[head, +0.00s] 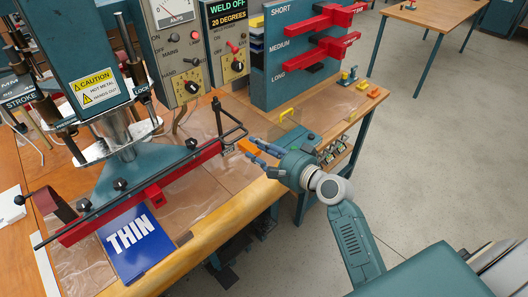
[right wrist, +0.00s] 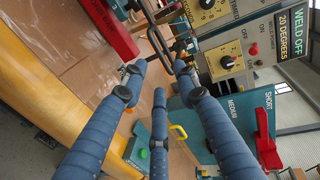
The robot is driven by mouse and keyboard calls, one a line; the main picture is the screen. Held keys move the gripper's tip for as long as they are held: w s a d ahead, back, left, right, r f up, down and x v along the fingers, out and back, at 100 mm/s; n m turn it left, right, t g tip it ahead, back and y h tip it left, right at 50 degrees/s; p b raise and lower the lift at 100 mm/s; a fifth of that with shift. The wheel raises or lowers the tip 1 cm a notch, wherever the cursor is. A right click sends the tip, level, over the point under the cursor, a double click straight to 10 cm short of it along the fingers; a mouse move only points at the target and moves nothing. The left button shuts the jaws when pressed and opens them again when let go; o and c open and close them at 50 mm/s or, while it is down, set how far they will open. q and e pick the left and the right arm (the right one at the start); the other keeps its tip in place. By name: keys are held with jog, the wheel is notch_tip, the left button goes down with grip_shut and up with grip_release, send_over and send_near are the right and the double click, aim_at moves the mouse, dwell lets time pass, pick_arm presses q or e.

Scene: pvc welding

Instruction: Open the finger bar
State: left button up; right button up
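The finger bar (head: 140,192) is a long red bar with black knobs and a thin black rod, lying diagonally across the front of the welding machine. A black loop handle (head: 233,124) stands at its right end. In the right wrist view, part of the red bar (right wrist: 108,28) shows at the top and the black loop (right wrist: 160,47) lies beyond my fingertips. My right gripper (head: 252,150) is open, its blue fingers spread and pointing toward the loop. It looks empty and apart from the handle; the fingers (right wrist: 160,78) show nothing between them. My left gripper is not in view.
A blue THIN booklet (head: 131,242) lies on the wooden bench below the bar. Control boxes (head: 178,50) stand behind it. An orange block (head: 248,146) is near my fingers.

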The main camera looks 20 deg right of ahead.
jog(key=shift+v, duration=1.4)
jog(key=shift+f, duration=0.1)
jog(key=s+f+n+g+h+b, duration=0.15)
jog(key=s+f, duration=0.25)
jog(key=f, duration=0.9)
jog(key=s+f+n+g+h, duration=0.1)
jog(key=s+f+n+g, duration=0.2)
jog(key=f, duration=0.9)
jog(key=s+f+n+g+h+b, duration=0.15)
jog(key=s+f, duration=0.45)
jog(key=f, duration=0.7)
jog(key=s+f+n+g, duration=0.2)
jog(key=s+f, duration=0.6)
jog(key=s, duration=0.4)
jog(key=s+f+n+g+h+b, duration=0.1)
jog(key=s+f+n+g, duration=0.2)
jog(key=s, duration=1)
jog(key=s+f+n+g, duration=0.2)
jog(key=s+f+n, duration=0.3)
jog(key=s+f, duration=0.7)
jog(key=shift+s+a+f+n+g+b, duration=0.15)
jog(key=shift+a+f+n+g+b, duration=0.15)
jog(key=shift+a+b, duration=0.1)
